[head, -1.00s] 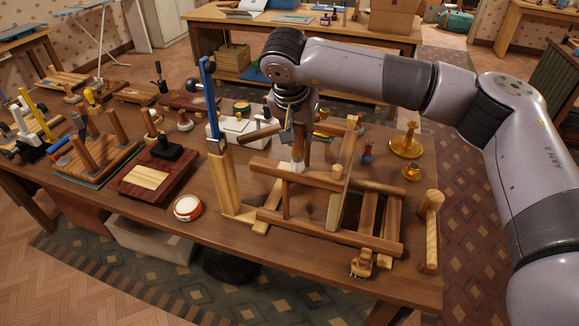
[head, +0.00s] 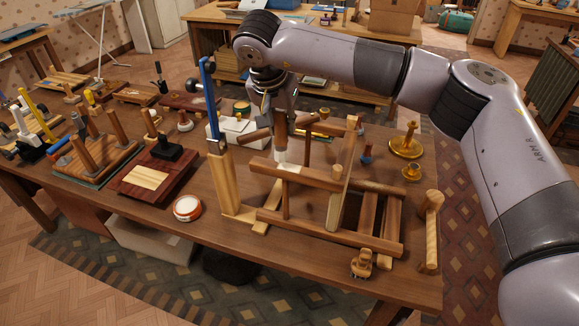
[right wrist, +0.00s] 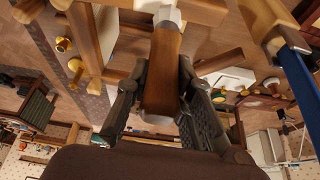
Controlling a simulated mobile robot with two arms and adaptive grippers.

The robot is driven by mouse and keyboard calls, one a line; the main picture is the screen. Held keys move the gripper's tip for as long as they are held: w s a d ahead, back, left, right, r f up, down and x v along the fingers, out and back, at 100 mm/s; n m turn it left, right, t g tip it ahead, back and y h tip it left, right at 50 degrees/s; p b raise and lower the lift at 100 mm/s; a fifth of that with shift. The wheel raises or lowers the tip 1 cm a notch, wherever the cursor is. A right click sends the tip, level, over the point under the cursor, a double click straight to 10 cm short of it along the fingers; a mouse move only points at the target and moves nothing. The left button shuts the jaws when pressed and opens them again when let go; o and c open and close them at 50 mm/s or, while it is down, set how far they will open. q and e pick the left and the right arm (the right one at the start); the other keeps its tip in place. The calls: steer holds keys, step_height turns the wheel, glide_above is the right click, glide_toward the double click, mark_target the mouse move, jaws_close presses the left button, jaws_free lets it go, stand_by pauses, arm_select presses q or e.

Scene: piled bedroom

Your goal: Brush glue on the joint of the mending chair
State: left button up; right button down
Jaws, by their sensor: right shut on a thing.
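The mending chair (head: 325,231) is a wooden frame of rails and posts lying on the workbench in the head view. My right gripper (head: 277,108) is shut on a brush (head: 282,128) with a brown wooden handle and pale bristles. The brush points down, its tip just behind the chair's upper rail near that rail's left end. I cannot tell whether the bristles touch the wood. In the right wrist view the handle (right wrist: 163,65) sits between the two fingers, with the pale ferrule beyond. My left gripper is not in view.
A round white pot with an orange rim (head: 187,208) stands left of the chair. A tall wooden post with a blue bar (head: 207,85) rises close to the brush. Brass candlesticks (head: 407,146) stand at the right. Clamps and wooden pieces crowd the bench's left side.

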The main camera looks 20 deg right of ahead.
stand_by(0.4)
steer(key=shift+r+p, duration=1.7)
steer(key=shift+r, duration=0.85)
